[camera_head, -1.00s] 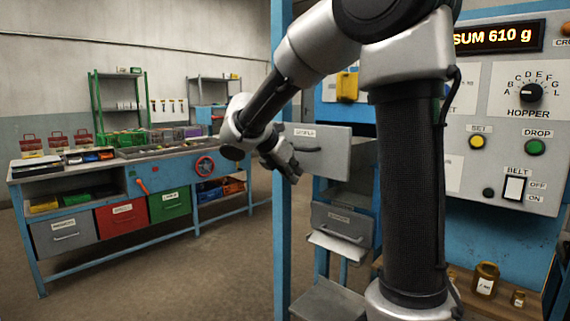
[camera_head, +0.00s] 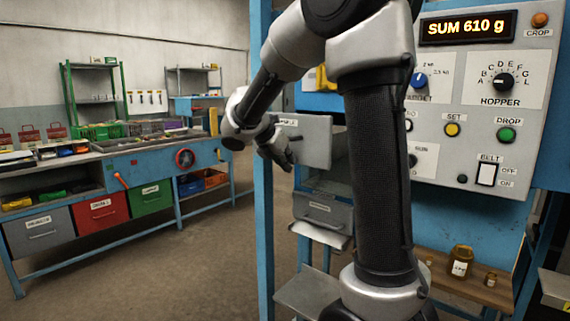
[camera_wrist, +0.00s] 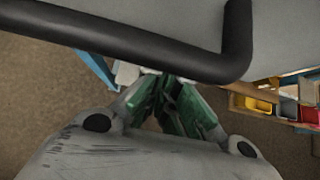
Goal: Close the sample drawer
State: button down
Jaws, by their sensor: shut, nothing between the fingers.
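The sample drawer (camera_head: 317,143) is the upper grey drawer in the blue frame, pulled out with its open inside showing behind the front. Its label is partly hidden by my wrist. My gripper (camera_head: 287,162) is in front of the left part of the drawer front, closed and empty. In the wrist view, the dark bar handle (camera_wrist: 130,42) crosses the top, with the grey drawer front beside it. My gripper's fingertips (camera_wrist: 168,82) are together just below the bar in that picture. I cannot tell whether they touch the drawer.
A lower grey drawer (camera_head: 320,210) sits below, with a pale tray under it. A blue post (camera_head: 263,230) stands close by my gripper. The control panel (camera_head: 470,130) reads SUM 610 g. Brown jars (camera_head: 460,262) stand on a wooden shelf. Open floor lies left, before a workbench (camera_head: 100,172).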

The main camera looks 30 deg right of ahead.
jog(key=w+d, duration=0.2)
jog(key=d, duration=0.5)
jog(key=w+d, duration=0.3)
jog(key=d, duration=0.4)
jog(key=w+d, duration=0.3)
jog(key=d, duration=0.4)
jog(key=shift+d, duration=0.45)
jog(key=shift+r, duration=0.15)
